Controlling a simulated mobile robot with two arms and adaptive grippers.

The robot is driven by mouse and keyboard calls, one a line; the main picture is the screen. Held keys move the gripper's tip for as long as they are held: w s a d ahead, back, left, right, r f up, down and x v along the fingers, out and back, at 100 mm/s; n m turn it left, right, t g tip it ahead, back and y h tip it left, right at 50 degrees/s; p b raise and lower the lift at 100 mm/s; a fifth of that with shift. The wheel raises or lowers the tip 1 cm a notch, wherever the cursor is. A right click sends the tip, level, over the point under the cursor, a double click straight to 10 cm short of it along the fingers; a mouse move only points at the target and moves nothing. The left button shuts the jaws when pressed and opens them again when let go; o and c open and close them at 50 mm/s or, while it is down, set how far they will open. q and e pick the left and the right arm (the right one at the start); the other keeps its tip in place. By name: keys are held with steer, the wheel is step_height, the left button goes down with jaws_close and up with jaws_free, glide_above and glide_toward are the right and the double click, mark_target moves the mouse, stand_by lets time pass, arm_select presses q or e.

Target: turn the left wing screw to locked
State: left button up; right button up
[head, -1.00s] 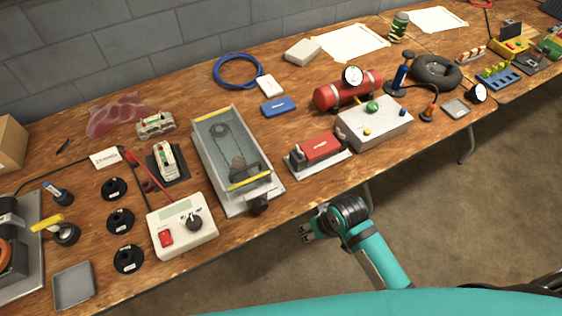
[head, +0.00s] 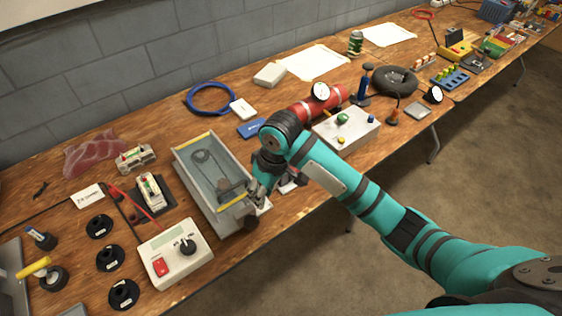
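I cannot make out the left wing screw in the head view. A red block on a light plate, seen earlier right of the metal tray, is now mostly hidden behind my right arm; part of the plate (head: 288,187) shows beside the wrist. My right gripper (head: 256,197) points down at the front right corner of the metal tray (head: 178,163), near its yellow bar. Its fingers are small and partly hidden, so I cannot tell whether they are open or touch anything. My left gripper is not in view.
A dark round knob (head: 250,222) sits at the tray's front end. A white control box (head: 175,252) with a red switch stands to its left. The floor in front is clear.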

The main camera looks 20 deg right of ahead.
steer(key=w+d+r+m+h, duration=0.1)
steer(key=w+d+r, duration=0.35)
steer(key=r, duration=0.25)
steer(key=w+d+r+m+h, duration=0.1)
steer(key=w+d+r, duration=0.2)
steer(key=w+r, duration=0.4)
steer(key=shift+g, duration=0.4)
steer(key=f, duration=0.5)
steer(key=s+f, duration=0.1)
steer(key=f, duration=0.5)
steer(key=f+p, duration=0.1)
steer(key=f, duration=0.4)
steer(key=shift+s+d+f, duration=0.15)
steer(key=shift+f, duration=0.2)
steer(key=shift+c, duration=0.4)
jaws_close()
